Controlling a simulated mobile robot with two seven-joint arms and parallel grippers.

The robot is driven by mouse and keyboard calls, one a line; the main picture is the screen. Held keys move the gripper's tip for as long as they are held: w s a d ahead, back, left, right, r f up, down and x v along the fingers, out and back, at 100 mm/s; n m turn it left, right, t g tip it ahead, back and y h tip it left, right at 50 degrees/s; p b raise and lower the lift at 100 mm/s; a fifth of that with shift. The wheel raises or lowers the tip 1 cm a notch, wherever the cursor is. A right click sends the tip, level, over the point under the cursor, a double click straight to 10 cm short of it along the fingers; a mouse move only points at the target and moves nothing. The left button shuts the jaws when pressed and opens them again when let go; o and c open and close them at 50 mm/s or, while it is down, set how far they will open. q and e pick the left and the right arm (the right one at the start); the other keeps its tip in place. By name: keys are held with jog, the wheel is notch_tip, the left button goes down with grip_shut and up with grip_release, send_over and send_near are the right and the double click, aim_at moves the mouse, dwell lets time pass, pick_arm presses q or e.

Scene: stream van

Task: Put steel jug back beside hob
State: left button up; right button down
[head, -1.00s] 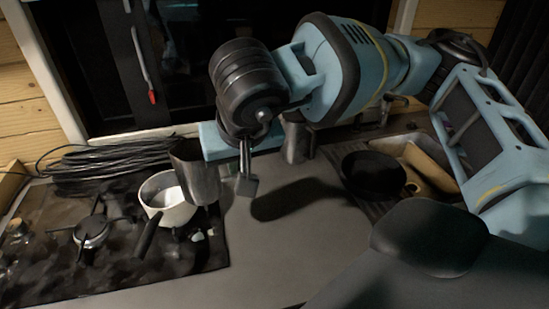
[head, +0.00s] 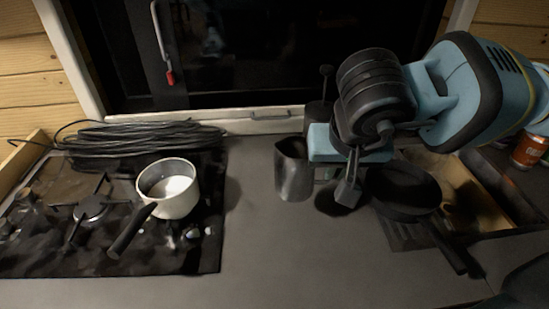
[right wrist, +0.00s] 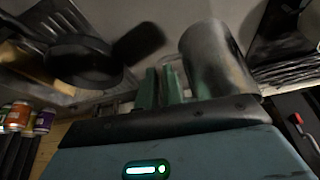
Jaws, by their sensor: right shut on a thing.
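The steel jug (head: 293,168) is upright over the grey counter, right of the hob (head: 60,215), with a strip of worktop between them in the head view. My right gripper (head: 312,158) is at the jug's right side, shut on its handle; the fingertips are mostly hidden in the head view. In the right wrist view the green fingers (right wrist: 162,88) are close together, with the jug (right wrist: 215,60) just to their right. I cannot tell whether the jug's base touches the counter. My left gripper is not in view.
A white saucepan (head: 180,203) stands on the hob, its dark handle pointing to the front left. Coiled black cable (head: 145,138) lies behind. A black frying pan (head: 405,190) sits right of my gripper by the sink. Counter front of the jug is clear.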

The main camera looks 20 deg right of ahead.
aim_at(282, 184)
jog(key=a+f+m, duration=0.1)
jog(key=a, duration=0.2)
jog(key=w+a+f+m+h, duration=0.1)
jog(key=a+m, duration=0.1)
jog(key=a, duration=0.1)
jog(key=w+a+m+g, duration=0.1)
jog(key=a+m, duration=0.1)
jog(key=a, duration=0.1)
jog(key=shift+w+f+h, duration=0.15)
jog(key=shift+f+h, duration=0.15)
jog(key=shift+f, duration=0.1)
jog(key=shift+a+f+m, duration=0.15)
jog(key=shift+a+m, duration=0.25)
jog(key=shift+a, duration=0.2)
jog(key=w+d, duration=0.3)
jog(key=w, duration=0.4)
jog(key=w+d+f, duration=0.1)
jog(key=w+d, duration=0.2)
jog(key=w, duration=0.4)
jog(key=shift+f, duration=0.25)
jog(key=shift+s+a+p+x, duration=0.1)
jog(key=shift+p+x, duration=0.15)
jog(key=shift+x, duration=0.65)
jog(key=shift+s+a+p+x, duration=0.1)
jog(key=shift+a+p+x, duration=0.1)
jog(key=shift+x, duration=0.65)
